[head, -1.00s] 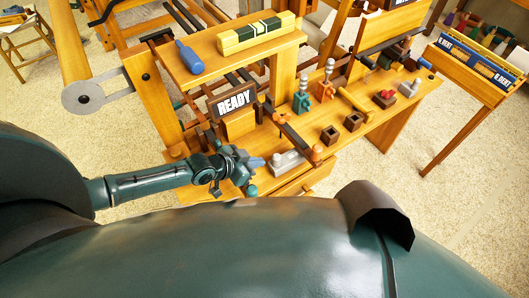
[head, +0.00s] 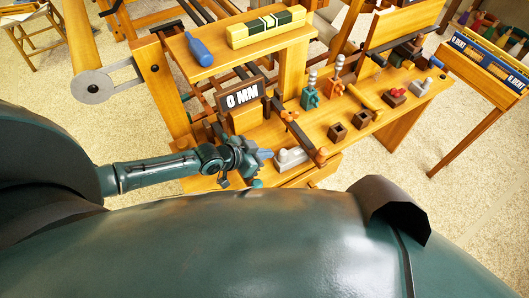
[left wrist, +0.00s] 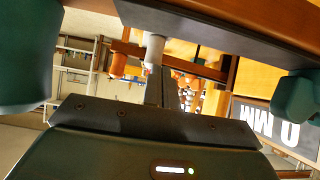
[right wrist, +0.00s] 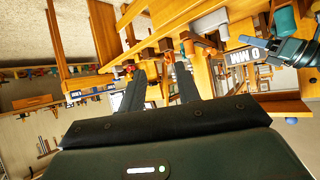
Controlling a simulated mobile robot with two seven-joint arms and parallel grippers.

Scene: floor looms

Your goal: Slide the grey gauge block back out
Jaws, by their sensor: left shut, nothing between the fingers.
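A light grey piece that looks like the gauge block (head: 291,158) lies on the loom's front bench in the head view, just right of my left gripper (head: 262,154). My left gripper is shut and empty, its tips close to the piece; I cannot tell if they touch it. In the left wrist view the left fingers (left wrist: 161,90) are together, with a pale rod beyond them. A sign reading "0 MM" (head: 243,98) stands behind the gripper. My right gripper (right wrist: 160,88) is open and empty in the right wrist view; the head view does not show it.
Small brown square cups (head: 337,132), teal and orange stands and another grey piece (head: 430,88) are to the right.

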